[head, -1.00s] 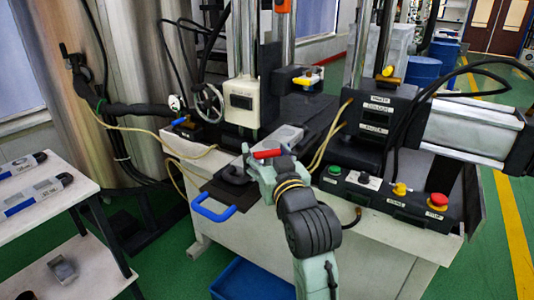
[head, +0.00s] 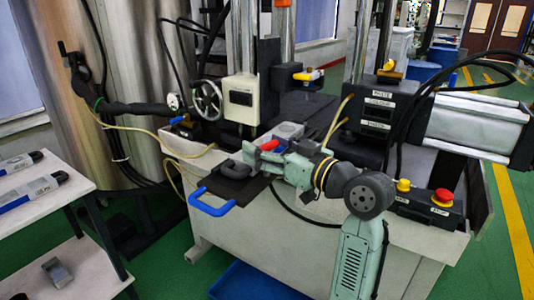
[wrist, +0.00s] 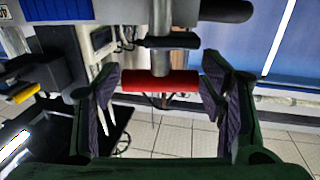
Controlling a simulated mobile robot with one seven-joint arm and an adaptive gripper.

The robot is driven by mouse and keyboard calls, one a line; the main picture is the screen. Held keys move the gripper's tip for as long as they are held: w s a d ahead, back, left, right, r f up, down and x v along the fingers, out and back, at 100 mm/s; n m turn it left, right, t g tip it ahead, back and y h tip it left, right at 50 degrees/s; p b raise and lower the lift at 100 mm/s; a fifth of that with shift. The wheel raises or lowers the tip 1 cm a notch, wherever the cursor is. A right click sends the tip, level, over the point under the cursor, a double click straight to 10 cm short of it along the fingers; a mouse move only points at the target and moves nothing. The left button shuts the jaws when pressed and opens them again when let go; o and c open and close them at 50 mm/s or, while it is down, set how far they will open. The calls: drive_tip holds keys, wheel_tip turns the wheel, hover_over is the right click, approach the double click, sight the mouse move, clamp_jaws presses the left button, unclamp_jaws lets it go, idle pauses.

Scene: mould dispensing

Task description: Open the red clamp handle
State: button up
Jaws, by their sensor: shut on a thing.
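The clamp's lower part is partly hidden by my gripper in the head view.
A dark plate with a blue handle (head: 212,202) juts out in front of the machine. A control panel with a red emergency button (head: 442,196) is on the right, close to my arm. A white shelf table (head: 40,215) stands left. A blue bin (head: 245,282) is below.

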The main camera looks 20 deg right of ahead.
drive_tip(key=shift+n+g+y+b, duration=0.5)
drive_tip(key=shift+n+g+y, duration=0.55)
drive_tip(key=shift+y, duration=0.35)
drive_tip(key=shift+a, duration=0.1)
drive_tip(key=o, duration=1.2)
drive_tip(key=shift+c, duration=0.2)
drive_tip(key=v, duration=1.2)
